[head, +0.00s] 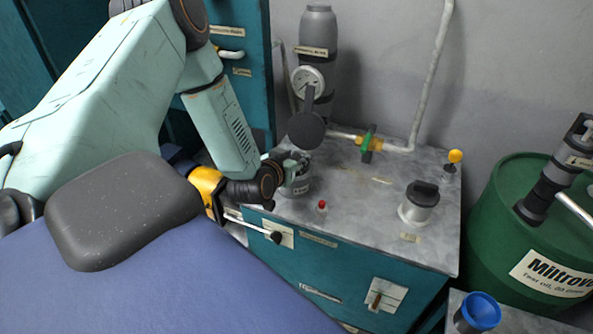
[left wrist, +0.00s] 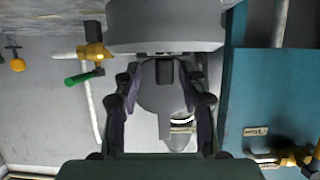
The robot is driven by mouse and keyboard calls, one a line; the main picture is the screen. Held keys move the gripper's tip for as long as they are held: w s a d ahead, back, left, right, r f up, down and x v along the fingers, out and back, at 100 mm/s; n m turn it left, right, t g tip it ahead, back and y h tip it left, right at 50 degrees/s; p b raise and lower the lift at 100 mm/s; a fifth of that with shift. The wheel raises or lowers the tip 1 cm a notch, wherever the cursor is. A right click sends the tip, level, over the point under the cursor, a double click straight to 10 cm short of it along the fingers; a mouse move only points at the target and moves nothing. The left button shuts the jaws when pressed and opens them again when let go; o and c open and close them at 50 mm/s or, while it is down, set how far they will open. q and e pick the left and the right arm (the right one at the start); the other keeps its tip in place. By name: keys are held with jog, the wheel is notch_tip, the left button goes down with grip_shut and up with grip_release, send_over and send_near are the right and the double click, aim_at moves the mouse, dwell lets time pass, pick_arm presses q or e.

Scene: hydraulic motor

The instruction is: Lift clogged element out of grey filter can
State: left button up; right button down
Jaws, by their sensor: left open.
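The grey filter can (head: 298,188) is a small labelled cylinder near the left end of the grey bench top. My left gripper (head: 290,164) is at its mouth in the head view, partly covering it. In the left wrist view a wide grey cylinder (left wrist: 165,28), which looks like the can, fills the top, just beyond the fingertips. A dark round disc (head: 306,130) stands just behind the can. I cannot make out the clogged element. My right gripper is not in view.
A grey upright cylinder with a gauge (head: 308,82) stands behind the can. A green-handled valve (head: 367,143), a red button (head: 322,207) and a black-capped pot (head: 420,203) are to the right. A green drum (head: 530,225) stands beyond the bench's right edge.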

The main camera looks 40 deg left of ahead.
pick_arm(q)
jog(key=shift+w+a+f, duration=0.15)
jog(key=shift+w+f, duration=0.05)
jog(key=shift+s+a, duration=0.15)
jog(key=shift+a, duration=0.15)
jog(key=shift+w+d, duration=0.2)
jog(key=shift+d, duration=0.15)
jog(key=c, duration=0.5)
jog(key=shift+s+a, duration=0.2)
jog(key=shift+a, duration=0.1)
grip_shut()
jog(key=shift+d, duration=0.1)
jog(key=shift+w, duration=0.15)
